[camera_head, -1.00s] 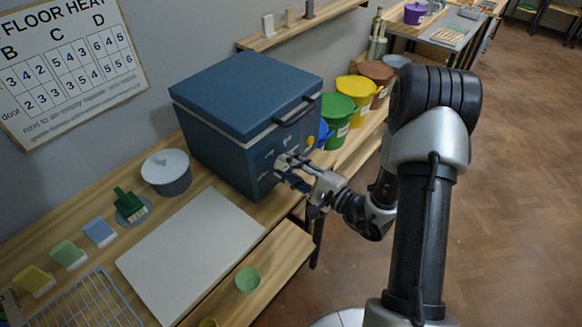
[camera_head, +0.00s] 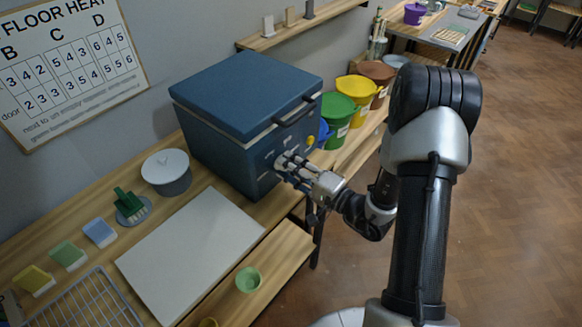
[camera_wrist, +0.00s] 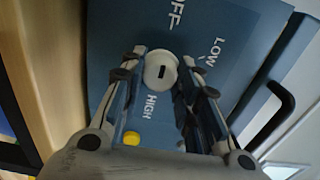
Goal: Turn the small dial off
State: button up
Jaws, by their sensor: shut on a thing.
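The small dial (camera_wrist: 160,72) is a pale round knob with a short dark mark, on the blue front panel of the kiln-like box (camera_head: 225,150). In the wrist view the printed words OFF, LOW and HIGH surround it. My gripper (camera_wrist: 165,62) has one finger on each side of the dial and is shut on it. In the head view my gripper (camera_head: 285,163) is at the box's front, and its fingers mostly hide the dial. I cannot tell which word the dark mark points to.
A yellow round spot (camera_wrist: 131,138) is on the same panel. A dark handle (camera_head: 297,110) sticks out from the lid. Coloured buckets (camera_head: 340,110) stand to the right.

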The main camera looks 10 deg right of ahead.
jog(key=shift+w+r, duration=0.15)
jog(key=shift+r, duration=0.15)
jog(key=o, duration=1.1)
jog(key=shift+a+f, duration=0.15)
jog(key=shift+f, duration=0.05)
jog(key=v, duration=1.2)
